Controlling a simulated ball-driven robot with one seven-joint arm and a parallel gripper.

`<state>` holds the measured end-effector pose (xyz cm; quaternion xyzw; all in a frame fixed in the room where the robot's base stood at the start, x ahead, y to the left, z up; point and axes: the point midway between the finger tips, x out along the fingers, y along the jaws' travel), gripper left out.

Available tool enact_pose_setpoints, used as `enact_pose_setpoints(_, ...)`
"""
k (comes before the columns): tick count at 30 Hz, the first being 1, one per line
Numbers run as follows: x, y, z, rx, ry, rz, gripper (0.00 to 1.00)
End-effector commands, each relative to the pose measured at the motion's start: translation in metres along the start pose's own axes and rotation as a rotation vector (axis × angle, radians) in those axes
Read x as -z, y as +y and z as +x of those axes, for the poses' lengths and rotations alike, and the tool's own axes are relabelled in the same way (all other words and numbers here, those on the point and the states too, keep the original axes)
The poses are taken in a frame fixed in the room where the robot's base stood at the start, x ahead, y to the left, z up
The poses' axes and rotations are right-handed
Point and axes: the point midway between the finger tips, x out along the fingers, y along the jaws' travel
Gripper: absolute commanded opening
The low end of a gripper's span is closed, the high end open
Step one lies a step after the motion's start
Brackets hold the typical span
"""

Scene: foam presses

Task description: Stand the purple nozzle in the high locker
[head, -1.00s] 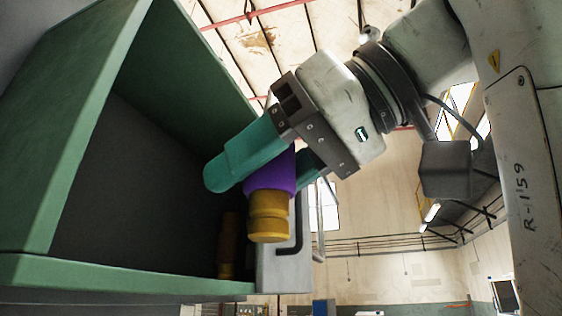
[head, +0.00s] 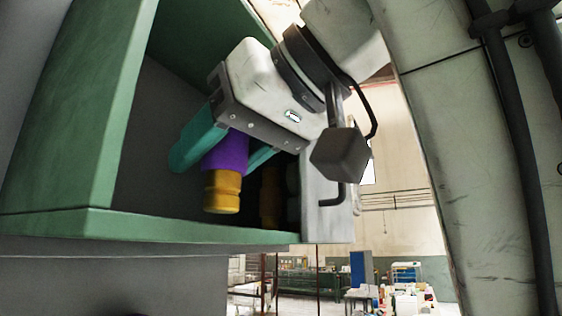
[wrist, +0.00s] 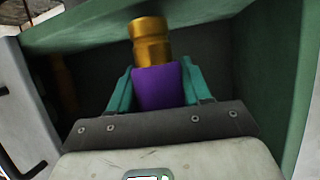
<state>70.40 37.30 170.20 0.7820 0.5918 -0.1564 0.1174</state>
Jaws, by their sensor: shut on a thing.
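The purple nozzle (head: 226,152) has a purple body and a brass-coloured lower end. My gripper (head: 215,150) is shut on its purple part, with a teal finger on either side. The nozzle hangs brass end down, a little tilted, inside the opening of the green high locker (head: 190,228). The brass end appears just above the locker floor; I cannot tell if it touches. In the wrist view the nozzle (wrist: 157,85) sits between the teal fingers, its brass end pointing towards the locker floor.
Another brass-coloured piece (head: 270,195) stands in the dark locker interior, right of the held nozzle. A grey locker door (head: 328,215) with a dark handle is at the right edge of the opening. The locker's left part looks empty.

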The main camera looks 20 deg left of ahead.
Motion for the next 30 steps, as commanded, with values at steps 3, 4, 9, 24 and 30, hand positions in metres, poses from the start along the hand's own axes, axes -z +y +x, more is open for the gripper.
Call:
enact_pose_setpoints(3,0.006,-0.003,0.01,0.003,0.001,-0.001,0.07)
enact_pose_setpoints(4,0.007,-0.003,0.012,0.002,0.001,-0.001,0.07)
enact_pose_setpoints(9,0.012,-0.006,0.026,0.002,0.0,0.0,0.07)
enact_pose_setpoints(24,0.028,-0.015,0.065,0.002,0.0,0.0,0.07)
enact_pose_setpoints(30,0.023,-0.015,0.07,0.0,0.002,-0.001,0.07)
